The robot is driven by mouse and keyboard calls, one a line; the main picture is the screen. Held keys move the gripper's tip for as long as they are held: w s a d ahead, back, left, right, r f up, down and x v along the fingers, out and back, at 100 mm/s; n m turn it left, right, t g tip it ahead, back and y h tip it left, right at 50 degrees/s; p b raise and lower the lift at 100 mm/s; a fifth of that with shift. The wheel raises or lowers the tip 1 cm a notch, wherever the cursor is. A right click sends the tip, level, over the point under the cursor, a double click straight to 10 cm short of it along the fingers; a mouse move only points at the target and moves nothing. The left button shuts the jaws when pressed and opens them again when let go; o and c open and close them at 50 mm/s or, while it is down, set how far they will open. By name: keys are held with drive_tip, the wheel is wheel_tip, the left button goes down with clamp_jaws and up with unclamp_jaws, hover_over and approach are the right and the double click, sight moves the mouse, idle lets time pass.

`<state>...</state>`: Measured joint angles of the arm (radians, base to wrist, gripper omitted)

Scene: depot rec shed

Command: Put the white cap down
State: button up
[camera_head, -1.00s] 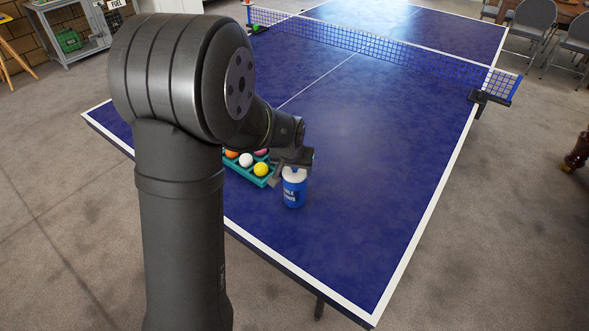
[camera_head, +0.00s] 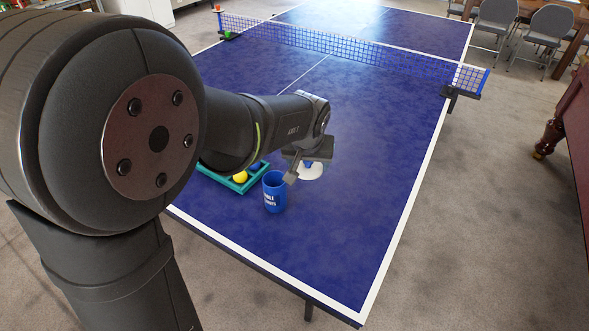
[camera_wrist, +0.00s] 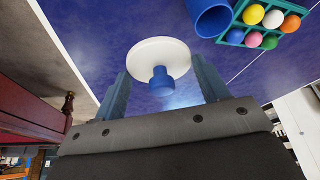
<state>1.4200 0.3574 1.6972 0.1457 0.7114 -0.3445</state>
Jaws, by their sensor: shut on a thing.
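The white cap (camera_head: 312,172) is a round disc with a blue knob. In the head view it is under my gripper (camera_head: 303,163), to the right of the blue container (camera_head: 274,196). In the wrist view the cap (camera_wrist: 160,55) lies between the two fingers of my gripper (camera_wrist: 163,80), knob towards me. My gripper is shut on the cap. The cap is close over the blue table; I cannot tell whether it touches. The blue container stands upright with its top open, and its open end also shows in the wrist view (camera_wrist: 210,20).
A teal tray (camera_head: 232,184) with several coloured balls is left of the container, partly hidden by my arm. The blue table (camera_head: 345,215) is clear to the right and front, up to its white edge. The net (camera_head: 350,46) crosses farther back.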

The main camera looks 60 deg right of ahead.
drive_tip(key=d+f+m+g, duration=0.1)
drive_tip(key=d+f+m, duration=0.2)
drive_tip(key=d+f, duration=0.8)
hover_over(299, 180)
drive_tip(key=a, duration=0.2)
drive_tip(key=shift+m+h, duration=0.3)
drive_tip(key=f, duration=0.7)
drive_tip(key=shift+s+d+f, duration=0.15)
drive_tip(key=shift+d+f, duration=0.05)
drive_tip(key=shift+d, duration=0.05)
drive_tip(key=shift+f, duration=2.05)
drive_tip(key=shift+f, duration=0.15)
drive_tip(key=o, duration=0.9)
drive_tip(key=shift+o, duration=0.2)
